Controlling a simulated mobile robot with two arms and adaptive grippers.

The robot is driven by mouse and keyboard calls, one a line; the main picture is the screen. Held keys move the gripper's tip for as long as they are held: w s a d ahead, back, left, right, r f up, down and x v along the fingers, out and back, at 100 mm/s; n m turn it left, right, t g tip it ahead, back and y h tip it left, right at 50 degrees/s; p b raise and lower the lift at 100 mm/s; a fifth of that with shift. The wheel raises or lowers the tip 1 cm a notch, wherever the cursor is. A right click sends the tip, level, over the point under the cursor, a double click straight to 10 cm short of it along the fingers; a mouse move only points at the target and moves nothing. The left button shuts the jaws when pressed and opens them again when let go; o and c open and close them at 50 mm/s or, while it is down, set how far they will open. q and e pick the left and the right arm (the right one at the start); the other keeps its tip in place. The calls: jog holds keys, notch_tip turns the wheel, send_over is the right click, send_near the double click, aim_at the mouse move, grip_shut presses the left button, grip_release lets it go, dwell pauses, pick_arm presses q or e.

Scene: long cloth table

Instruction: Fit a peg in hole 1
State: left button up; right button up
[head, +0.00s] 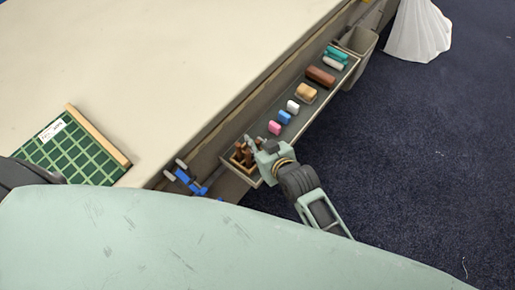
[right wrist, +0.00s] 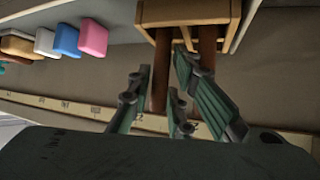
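Several brown pegs stand in a small wooden box (head: 237,163) at the near end of the tray in the head view. The box (right wrist: 187,12) is at the top of the right wrist view, with a brown peg (right wrist: 160,72) and a second one (right wrist: 207,48) sticking out. My right gripper (head: 251,147) is at the box. In the right wrist view its fingers (right wrist: 162,92) are apart, one on each side of the first peg, with gaps visible. My left gripper is not in view. I cannot make out hole 1.
The tray (head: 290,132) along the table edge holds pink (head: 274,128), blue (head: 285,117), white, tan, brown and teal blocks. A green gridded board (head: 85,155) lies on the pale table (head: 150,60). A blue clamp-like item (head: 187,180) is at the near edge. The table's middle is clear.

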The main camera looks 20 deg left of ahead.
grip_shut()
